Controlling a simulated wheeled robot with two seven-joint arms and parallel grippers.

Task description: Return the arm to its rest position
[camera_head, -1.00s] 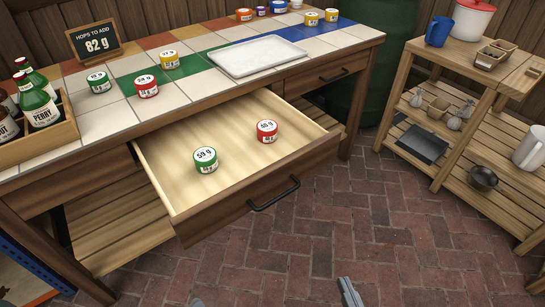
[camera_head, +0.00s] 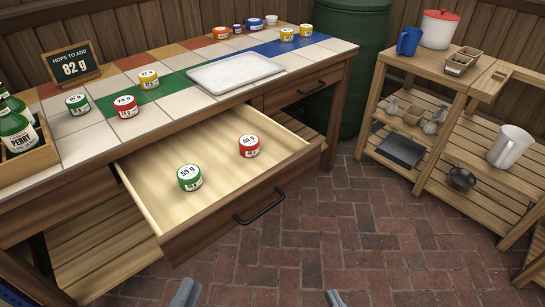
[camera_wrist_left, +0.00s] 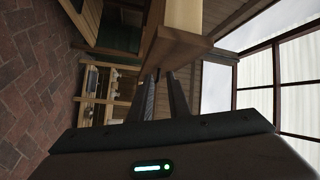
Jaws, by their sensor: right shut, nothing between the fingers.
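My left gripper (camera_head: 184,294) shows at the bottom edge of the head view, below and in front of the open drawer. In the left wrist view its two dark fingers (camera_wrist_left: 162,98) stand a little apart with nothing between them. My right gripper (camera_head: 335,298) shows only as a small grey tip at the bottom edge, over the brick floor. It is shut and empty. Both grippers are clear of the drawer (camera_head: 228,222) in the head view. Most of both arms is out of view.
The open drawer juts out from the tiled bench and holds a green tin (camera_head: 189,178) and a red tin (camera_head: 249,146). A white tray (camera_head: 235,73), several tins and a bottle crate (camera_head: 28,165) stand on top. Wooden shelves (camera_head: 448,130) stand at right. The brick floor between is free.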

